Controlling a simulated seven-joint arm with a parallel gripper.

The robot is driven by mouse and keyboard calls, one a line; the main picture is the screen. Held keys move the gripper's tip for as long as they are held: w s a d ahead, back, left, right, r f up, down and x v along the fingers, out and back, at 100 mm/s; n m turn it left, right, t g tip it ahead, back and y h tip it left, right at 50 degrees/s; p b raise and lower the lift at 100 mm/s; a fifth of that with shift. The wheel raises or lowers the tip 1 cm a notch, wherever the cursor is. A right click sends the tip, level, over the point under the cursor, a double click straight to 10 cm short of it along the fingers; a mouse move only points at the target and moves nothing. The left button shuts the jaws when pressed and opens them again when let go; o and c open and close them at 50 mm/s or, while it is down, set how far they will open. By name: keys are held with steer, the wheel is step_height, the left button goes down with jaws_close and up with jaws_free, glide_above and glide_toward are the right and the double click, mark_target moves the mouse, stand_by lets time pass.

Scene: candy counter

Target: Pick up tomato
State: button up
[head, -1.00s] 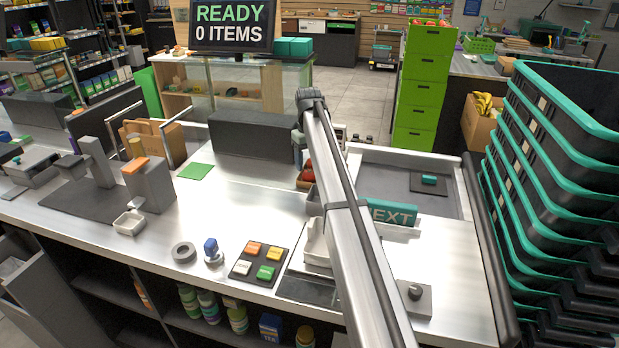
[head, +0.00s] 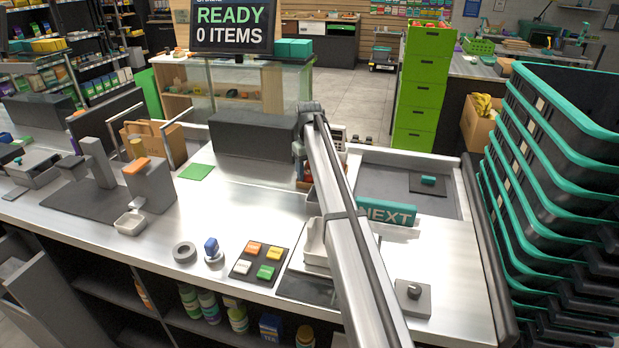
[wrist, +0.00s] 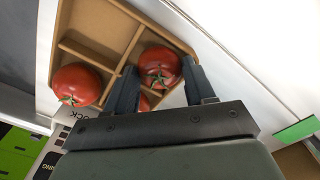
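In the wrist view, a red tomato (wrist: 160,66) with a green stem sits in a compartment of a tan divided tray (wrist: 92,18). My gripper (wrist: 160,68) is open, with one finger on each side of this tomato. Whether the fingers touch it is unclear. A second tomato (wrist: 76,85) lies in the compartment at left. Part of a third red tomato (wrist: 144,103) shows low between the fingers. In the head view my arm covers most of the tray, and I make out no tomato there.
In the head view, a green NEXT bar (head: 388,211) lies right of my arm. A dark grey block (head: 250,134) stands left of the tray area. Stacked teal-rimmed baskets (head: 545,200) stand at right.

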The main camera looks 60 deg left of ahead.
mark_target(309, 172)
steer(key=shift+d+f, duration=0.2)
steer(key=shift+f, duration=0.35)
steer(key=shift+d+f, duration=0.2)
steer(key=shift+f, duration=0.35)
steer(key=c, duration=0.3)
steer(key=shift+w, duration=0.1)
steer(key=shift+r, duration=0.1)
steer(key=r, duration=0.6)
steer(key=a+r, duration=0.1)
steer(key=r, duration=0.2)
steer(key=shift+r, duration=0.35)
steer(key=s+d+r, duration=0.3)
steer(key=d+r, duration=0.1)
steer(key=d, duration=0.3)
steer(key=s+d+r, duration=0.2)
steer(key=d+r, duration=0.2)
steer(key=d, duration=0.3)
steer(key=s+d, duration=0.1)
steer(key=d, duration=0.3)
steer(key=s+d, duration=0.2)
steer(key=d, duration=0.2)
steer(key=s+d+f, duration=0.1)
steer(key=d, duration=0.3)
steer(key=shift+s, duration=0.35)
